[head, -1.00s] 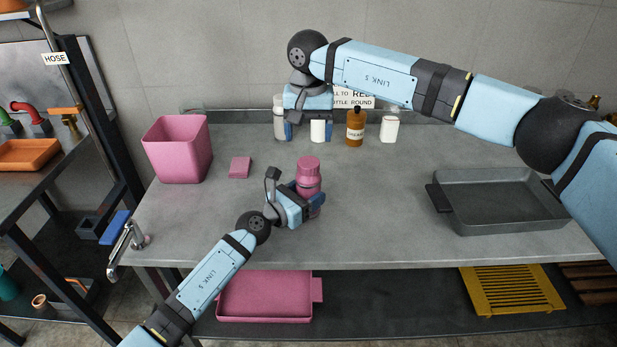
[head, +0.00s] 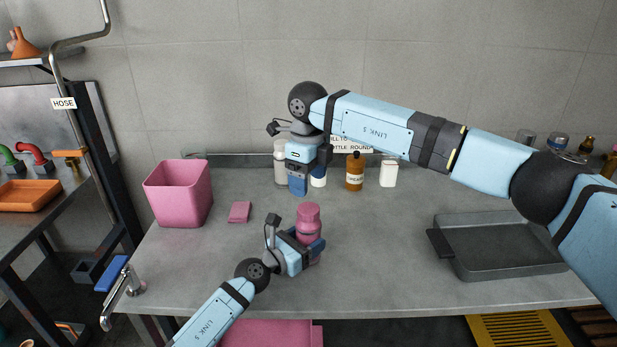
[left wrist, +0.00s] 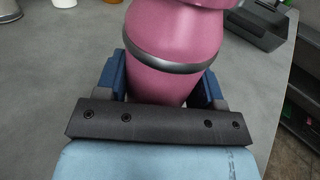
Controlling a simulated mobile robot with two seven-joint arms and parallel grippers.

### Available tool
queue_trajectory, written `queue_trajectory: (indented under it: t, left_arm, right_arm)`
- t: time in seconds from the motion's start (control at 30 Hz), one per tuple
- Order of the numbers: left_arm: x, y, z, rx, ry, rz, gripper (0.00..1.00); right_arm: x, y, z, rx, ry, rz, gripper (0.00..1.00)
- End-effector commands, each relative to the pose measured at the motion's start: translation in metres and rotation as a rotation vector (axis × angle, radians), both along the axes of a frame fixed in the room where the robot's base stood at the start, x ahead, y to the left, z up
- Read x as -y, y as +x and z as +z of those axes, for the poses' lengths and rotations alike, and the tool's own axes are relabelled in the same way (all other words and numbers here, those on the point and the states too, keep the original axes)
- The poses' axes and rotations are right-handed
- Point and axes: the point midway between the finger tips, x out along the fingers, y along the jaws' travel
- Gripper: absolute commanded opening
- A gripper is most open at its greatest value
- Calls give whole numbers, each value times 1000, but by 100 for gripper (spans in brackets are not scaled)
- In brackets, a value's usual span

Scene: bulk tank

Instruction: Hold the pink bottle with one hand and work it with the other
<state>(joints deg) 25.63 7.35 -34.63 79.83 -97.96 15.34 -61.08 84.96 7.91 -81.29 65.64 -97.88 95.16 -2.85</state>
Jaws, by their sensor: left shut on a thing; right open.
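The pink bottle (head: 308,220) stands upright on the grey bench, with a wider cap at its top. My left gripper (head: 314,246) is shut around its lower body. In the left wrist view the pink bottle (left wrist: 165,55) shows a dark band and sits between the blue fingers of my left gripper (left wrist: 163,85). My right gripper (head: 299,187) is open, pointing down above the bench behind the bottle, apart from it. Its fingers partly hide the white containers behind.
A pink bin (head: 180,195) and a pink sponge-like block (head: 239,212) are at left. A brown bottle (head: 355,172) and a white bottle (head: 388,173) stand at the back. A grey tray (head: 500,265) lies at right. The bench between bottle and tray is clear.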

Motion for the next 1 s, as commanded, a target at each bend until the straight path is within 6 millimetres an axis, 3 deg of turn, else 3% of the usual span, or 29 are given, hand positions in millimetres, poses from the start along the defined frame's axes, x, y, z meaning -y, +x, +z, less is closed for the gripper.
queue_trajectory:
  t: [0.6, 0.8, 1.0]
  left_arm:
    - [0, 0, 0, 0, 0, 0, 0]
    - [0, 0, 0, 0, 0, 0, 0]
    - [0, 0, 0, 0, 0, 0, 0]
  right_arm:
    - [0, 0, -1, -1, -1, -1377, 73]
    - [0, 0, -1, -2, 0, -1689, 73]
    - [0, 0, -2, -1, -1, -1821, 73]
